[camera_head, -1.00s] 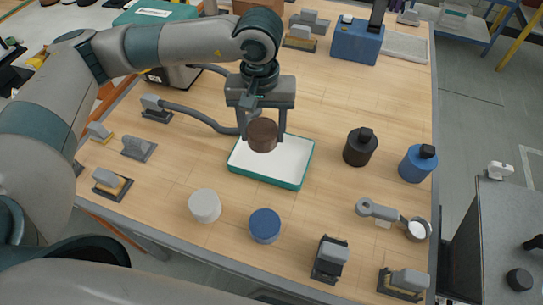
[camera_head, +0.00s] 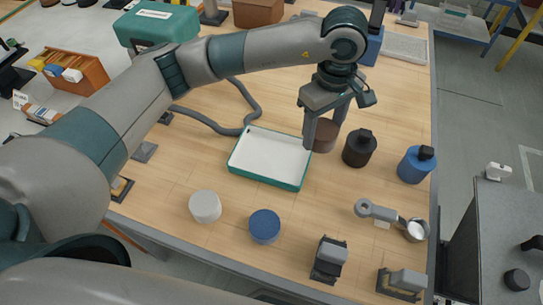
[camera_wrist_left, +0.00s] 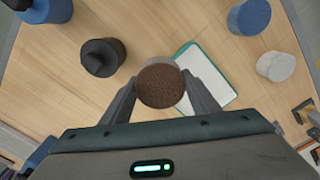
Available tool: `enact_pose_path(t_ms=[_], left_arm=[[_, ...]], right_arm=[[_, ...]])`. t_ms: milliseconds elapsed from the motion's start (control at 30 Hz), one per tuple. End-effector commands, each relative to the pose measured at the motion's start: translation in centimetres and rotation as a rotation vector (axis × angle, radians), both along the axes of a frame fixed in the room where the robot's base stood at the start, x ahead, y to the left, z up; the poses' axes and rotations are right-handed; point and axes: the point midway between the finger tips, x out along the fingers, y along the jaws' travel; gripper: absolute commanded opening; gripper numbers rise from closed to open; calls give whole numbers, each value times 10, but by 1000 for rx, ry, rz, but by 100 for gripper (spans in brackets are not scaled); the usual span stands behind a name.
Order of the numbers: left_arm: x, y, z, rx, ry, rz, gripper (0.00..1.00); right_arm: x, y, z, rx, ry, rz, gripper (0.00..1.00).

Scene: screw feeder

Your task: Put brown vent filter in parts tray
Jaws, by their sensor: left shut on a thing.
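The brown vent filter (camera_head: 325,142), a short round brown cylinder, is held between the fingers of my left gripper (camera_head: 326,128). In the wrist view the filter (camera_wrist_left: 160,86) sits between both fingertips (camera_wrist_left: 162,88). In the head view it appears just right of the parts tray and left of the black bottle; whether it touches the table is unclear. The parts tray (camera_head: 262,180) is white inside with a green rim and looks empty. It also shows behind the right finger in the wrist view (camera_wrist_left: 209,72). My right gripper is not in view.
A black bottle (camera_head: 359,150) stands close to the right of the filter, with a blue bottle (camera_head: 416,165) beyond. A white cylinder (camera_head: 205,206) and a blue cylinder (camera_head: 265,226) stand in front of the tray. A grey hose (camera_head: 235,130) lies behind the tray.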

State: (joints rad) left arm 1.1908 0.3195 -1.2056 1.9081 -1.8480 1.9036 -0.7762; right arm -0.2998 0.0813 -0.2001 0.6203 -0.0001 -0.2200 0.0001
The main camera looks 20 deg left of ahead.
Motion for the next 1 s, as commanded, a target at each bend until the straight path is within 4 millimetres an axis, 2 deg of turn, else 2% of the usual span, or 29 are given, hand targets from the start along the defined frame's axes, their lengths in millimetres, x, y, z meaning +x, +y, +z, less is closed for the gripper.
enact_pose_path(t_ms=[133, 267, 700, 833, 1000], left_arm=[[-1, 9, -3, 0, 2, 0, 28], [-3, 26, -12, 1, 3, 2, 28], [-10, 103, -58, 2, 4, 2, 28], [-10, 114, -66, 0, 2, 0, 28], [-10, 116, -70, 0, 0, -2, 28]], right_arm=[[0, 1, 6, 1, 0, -1, 31], [-1, 2, 16, 2, 0, -1, 31], [-1, 2, 55, 3, 2, -1, 31], [-1, 3, 59, 3, 2, -1, 31], [-1, 2, 58, 3, 2, -1, 31]])
